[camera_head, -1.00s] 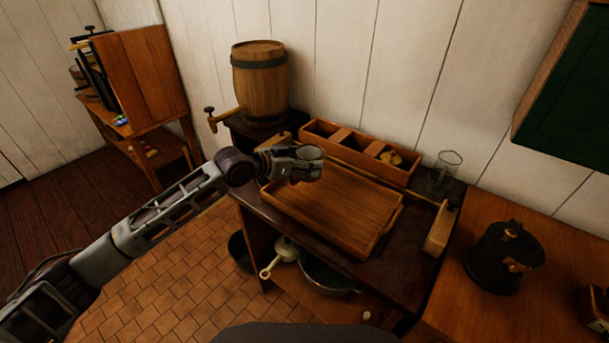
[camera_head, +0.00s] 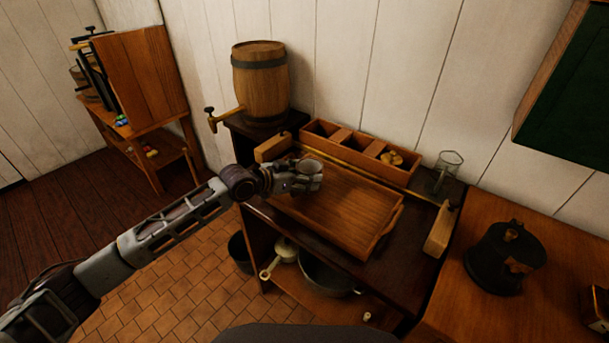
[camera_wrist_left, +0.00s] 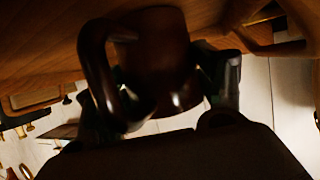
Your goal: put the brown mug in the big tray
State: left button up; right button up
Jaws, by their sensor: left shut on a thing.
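The big tray (camera_head: 355,217) is a flat wooden tray with a low rim on the dark table. My left gripper (camera_head: 308,180) is over its left part, shut on the brown mug (camera_head: 311,168). The mug's round rim shows at the fingertips in the head view. In the left wrist view the dark, glossy mug (camera_wrist_left: 165,65) sits between the fingers, with its handle at the left. Whether the mug's base touches the tray is hidden in the head view. My right gripper is not in view.
A barrel with a tap (camera_head: 259,85) stands at the back left. A black grinder-like pot (camera_head: 495,262) is on the right table. Pans sit on the shelf below.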

pick_arm(q)
jog(key=shift+f, duration=0.1)
jog(key=o, duration=1.1)
jog(key=shift+o, duration=0.3)
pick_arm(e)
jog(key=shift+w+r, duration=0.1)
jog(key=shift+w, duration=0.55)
pick_arm(q)
jog(key=shift+v, duration=3)
jog(key=v, duration=0.5)
jog(key=shift+a+r, duration=0.1)
jog(key=shift+r, duration=0.1)
jog(key=shift+s+a+r, duration=0.2)
jog(key=shift+s+a, duration=0.05)
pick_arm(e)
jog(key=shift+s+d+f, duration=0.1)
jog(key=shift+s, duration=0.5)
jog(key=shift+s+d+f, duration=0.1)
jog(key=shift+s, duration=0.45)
